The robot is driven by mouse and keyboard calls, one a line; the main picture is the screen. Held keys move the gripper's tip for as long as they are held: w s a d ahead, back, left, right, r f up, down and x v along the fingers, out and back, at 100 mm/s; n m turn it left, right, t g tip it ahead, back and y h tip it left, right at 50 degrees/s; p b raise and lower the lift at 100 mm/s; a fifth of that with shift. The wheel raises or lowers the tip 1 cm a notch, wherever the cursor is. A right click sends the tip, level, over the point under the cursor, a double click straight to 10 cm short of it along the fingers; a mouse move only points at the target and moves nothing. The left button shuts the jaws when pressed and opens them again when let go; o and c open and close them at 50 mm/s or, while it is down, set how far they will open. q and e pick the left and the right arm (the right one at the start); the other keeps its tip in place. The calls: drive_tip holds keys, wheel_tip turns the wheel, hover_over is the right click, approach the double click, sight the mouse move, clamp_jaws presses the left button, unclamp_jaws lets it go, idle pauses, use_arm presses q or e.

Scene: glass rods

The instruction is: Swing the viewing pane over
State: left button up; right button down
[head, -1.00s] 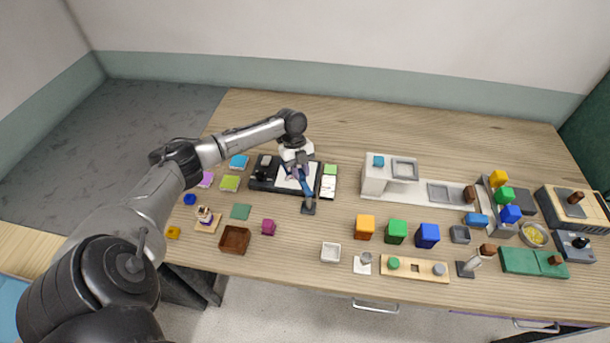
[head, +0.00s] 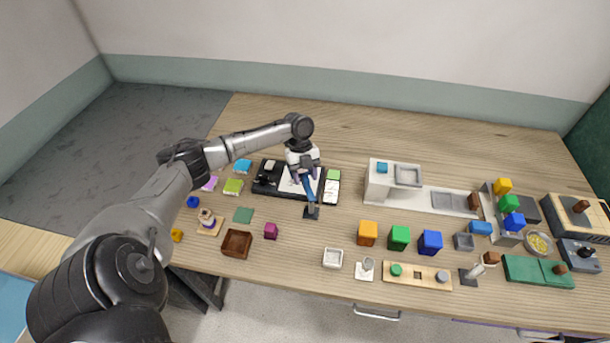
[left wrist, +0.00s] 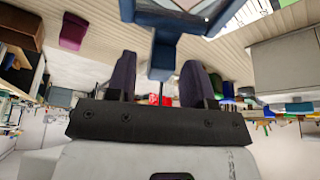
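The viewing pane (head: 309,188) is a blue-framed piece by a small dark stand (head: 311,212), beside the black tray with a white sheet (head: 286,185). My left gripper (head: 304,172) is above the tray's right part, pointing down and partly covering the pane. In the left wrist view the blue frame (left wrist: 185,22) shows at the top, and a blue tab (left wrist: 162,58) reaches down from it. The tab lies between the two dark fingers of my left gripper (left wrist: 160,82). The fingers are apart, with a gap visible beside the tab. My right gripper is out of view.
A white raised block (head: 378,185) stands to the right of the tray. Orange, green and blue cubes (head: 399,238) stand in front of it. The back of the wooden table (head: 430,140) is clear.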

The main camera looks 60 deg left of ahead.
use_arm(q)
drive_tip(key=b+v, duration=0.1)
drive_tip(key=v, duration=1.2)
drive_tip(key=shift+a+r, duration=0.15)
drive_tip(key=shift+r, duration=0.25)
drive_tip(key=shift+w, duration=0.1)
